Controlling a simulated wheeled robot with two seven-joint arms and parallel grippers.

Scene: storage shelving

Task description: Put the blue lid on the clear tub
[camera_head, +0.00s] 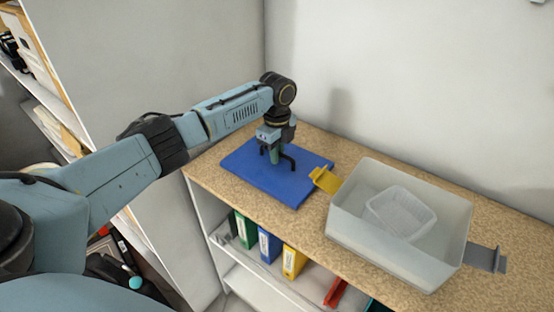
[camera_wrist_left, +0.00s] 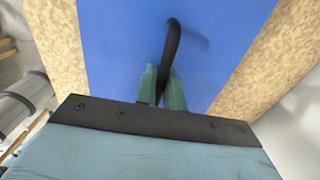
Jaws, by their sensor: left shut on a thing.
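The blue lid (camera_head: 250,172) lies flat on the shelf top, left of the clear tub. A black handle (camera_head: 287,158) stands up from the lid's middle. My left gripper (camera_head: 275,156) points down over the lid and is shut on this handle. In the left wrist view its green fingers (camera_wrist_left: 162,88) close on the black handle (camera_wrist_left: 172,45), with the blue lid (camera_wrist_left: 115,40) beneath. My right gripper is not in view.
A small clear basket (camera_head: 401,212) sits inside the tub. The speckled shelf top (camera_head: 300,226) has a narrow free strip between lid and tub. A wall (camera_head: 400,80) stands behind. Binders (camera_head: 268,245) stand on the shelf below. Another shelf (camera_head: 45,90) is at the far left.

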